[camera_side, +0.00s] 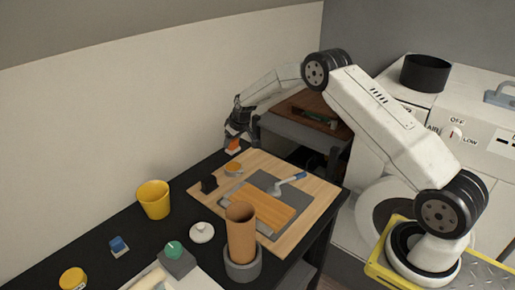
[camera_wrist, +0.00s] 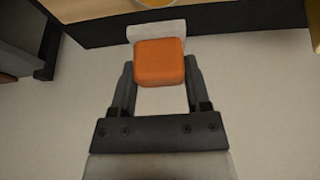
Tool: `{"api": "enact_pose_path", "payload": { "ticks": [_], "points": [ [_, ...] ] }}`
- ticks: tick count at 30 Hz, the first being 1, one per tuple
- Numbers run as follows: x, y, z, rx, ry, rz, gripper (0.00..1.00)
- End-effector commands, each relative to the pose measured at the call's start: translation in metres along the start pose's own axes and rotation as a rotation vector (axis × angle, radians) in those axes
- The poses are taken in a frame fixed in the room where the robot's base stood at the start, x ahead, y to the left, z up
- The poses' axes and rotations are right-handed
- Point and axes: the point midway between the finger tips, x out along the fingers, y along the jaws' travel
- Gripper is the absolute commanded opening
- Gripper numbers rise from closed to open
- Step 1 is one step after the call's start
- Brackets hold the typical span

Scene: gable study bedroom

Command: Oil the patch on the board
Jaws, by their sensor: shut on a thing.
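My gripper (camera_side: 236,137) is shut on an orange block (camera_side: 233,146) with a pale layer on one side, held in the air near the far left end of the dark table. The orange block (camera_wrist: 160,62) sits between both fingers in the wrist view, with the pale layer (camera_wrist: 157,32) beyond it. A light wooden board (camera_side: 318,193) lies on the table to the right. On it are a dark grey sheet (camera_side: 266,181) and an orange-brown wooden panel (camera_side: 265,211). I cannot make out a distinct patch on the panel.
A tall brown cylinder (camera_side: 241,235) in a grey holder stands in front.

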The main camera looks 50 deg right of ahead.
Motion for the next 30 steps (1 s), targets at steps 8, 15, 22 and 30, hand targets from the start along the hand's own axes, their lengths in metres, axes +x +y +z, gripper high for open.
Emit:
{"api": "enact_pose_path", "payload": {
  "ticks": [8,15,22,30],
  "points": [
    [0.002,-0.002,-0.002,0.001,0.001,0.001,0.14],
    [0.007,-0.002,0.0,0.001,0.001,0.001,0.14],
    [0.021,-0.002,0.006,0.0,0.0,0.001,0.14],
    [0.041,-0.002,0.014,0.0,0.001,0.0,0.14]
  ]
}}
